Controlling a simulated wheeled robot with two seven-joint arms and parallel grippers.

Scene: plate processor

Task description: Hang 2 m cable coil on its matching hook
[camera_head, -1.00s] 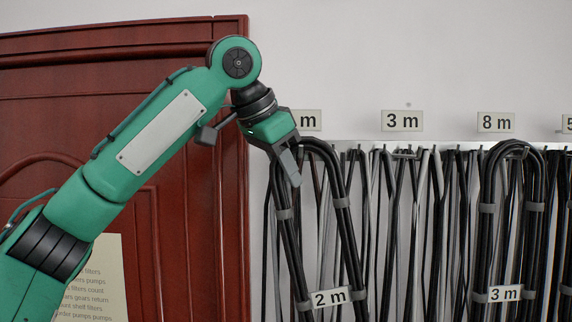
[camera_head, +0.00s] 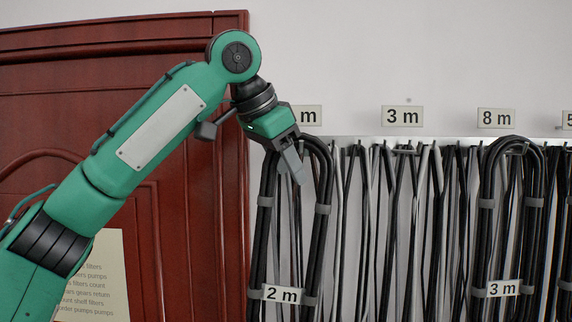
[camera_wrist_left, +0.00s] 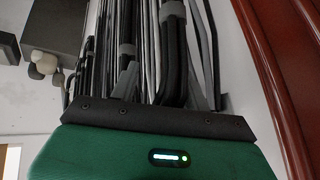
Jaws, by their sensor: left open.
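The 2 m cable coil (camera_head: 319,225) is a black looped bundle with grey bands and a white "2 m" tag. It hangs nearly straight down at the left end of the cable row. My left gripper (camera_head: 292,165) is open at the top of the coil, with a grey finger in front of its upper loop. The hook behind the loop is hidden. The length sign (camera_head: 309,116) above it is partly covered by the gripper, so only its "m" reads clearly. Black banded cable (camera_wrist_left: 174,60) shows close ahead of the gripper in the left wrist view. My right gripper is out of view.
Signs reading "3 m" (camera_head: 403,117) and "8 m" (camera_head: 496,118) are on the wall to the right. A coil tagged "3 m" (camera_head: 487,220) hangs under the "8 m" sign. Many loose cables hang between. A red-brown door (camera_head: 190,200) stands left; the wall above is clear.

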